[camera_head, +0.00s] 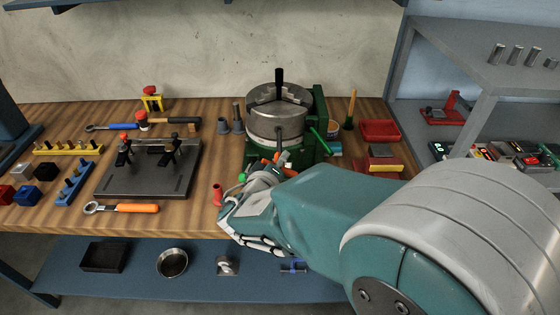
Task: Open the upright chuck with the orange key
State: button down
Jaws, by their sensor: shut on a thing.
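The upright chuck (276,124) is a round grey metal body with stepped jaws on top. A dark rod (279,78) stands up between its jaws. It sits in a green stand (319,108) toward the back of the wooden bench. My gripper (268,173) is low in front of the chuck, shut on the orange key (278,156). Only small orange parts and a dark shaft of the key show, reaching up toward the chuck's near side. My gripper and wrist hide the rest. I cannot tell how far the shaft is seated in the chuck.
A dark plate fixture (150,184) and an orange-handled wrench (126,208) lie to the left. A red cup (217,194) stands close left of my gripper. A green handle (319,133) sticks out right of the chuck. A red tray (380,130) is further right.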

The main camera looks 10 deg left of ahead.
jog(key=shift+w, duration=0.1)
jog(key=shift+w+a, duration=0.15)
jog(key=shift+w, duration=0.45)
dwell(0.6)
jog(key=n+t, duration=0.1)
jog(key=n, duration=0.2)
jog(key=shift+n+t+h, duration=0.3)
jog(key=shift+n+h, duration=0.1)
jog(key=n+t, duration=0.1)
jog(key=n, duration=0.2)
jog(key=shift+r, duration=0.15)
jog(key=shift+s, duration=0.1)
jog(key=shift+s+d, duration=0.2)
jog(key=shift+s, duration=0.35)
jog(key=shift+s+d, duration=0.15)
jog(key=shift+s, duration=0.4)
